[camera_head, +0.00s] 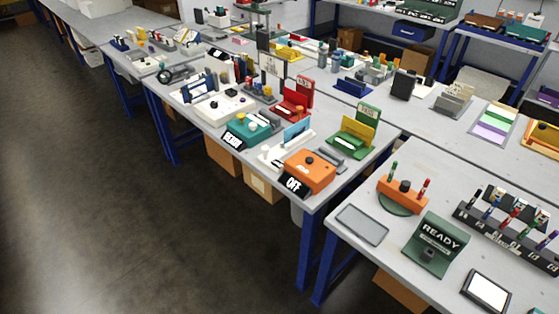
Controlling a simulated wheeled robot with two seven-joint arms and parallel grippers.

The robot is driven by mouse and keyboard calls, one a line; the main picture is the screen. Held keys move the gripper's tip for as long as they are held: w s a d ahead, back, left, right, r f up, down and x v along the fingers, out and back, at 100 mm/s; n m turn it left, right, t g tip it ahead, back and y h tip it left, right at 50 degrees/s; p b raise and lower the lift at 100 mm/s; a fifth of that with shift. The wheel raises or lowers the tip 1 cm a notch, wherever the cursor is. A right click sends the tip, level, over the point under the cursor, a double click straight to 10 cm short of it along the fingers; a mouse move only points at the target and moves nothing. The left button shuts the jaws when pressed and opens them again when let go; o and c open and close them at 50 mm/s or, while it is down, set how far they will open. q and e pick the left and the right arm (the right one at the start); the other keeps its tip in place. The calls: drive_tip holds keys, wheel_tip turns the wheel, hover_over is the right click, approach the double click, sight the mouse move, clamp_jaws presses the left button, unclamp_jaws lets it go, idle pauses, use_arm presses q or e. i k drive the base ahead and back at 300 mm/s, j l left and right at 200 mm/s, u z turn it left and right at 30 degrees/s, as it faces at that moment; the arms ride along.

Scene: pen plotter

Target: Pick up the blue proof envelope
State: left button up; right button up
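A light blue upright panel (297,131) stands in a white holder (276,153) near the front corner of the middle table. It may be the blue proof envelope, but it is too small to be sure. A yellow panel (359,133) stands in a green holder (345,145) to its right, and a red holder (292,104) stands behind it. Neither of my grippers shows in the head view.
An orange box (309,172) with an "OFF" sign stands in front of the white holder, and a teal box (250,127) stands to its left. The right table (385,265) carries a "READY" sign (437,243). The dark floor (130,220) at left is clear.

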sight(292, 132)
drive_tip(key=i+u, duration=0.25)
drive_tip(key=u, duration=0.15)
drive_tip(key=i+l+u, duration=0.1)
drive_tip(key=i+u, duration=0.25)
drive_tip(key=k, duration=0.1)
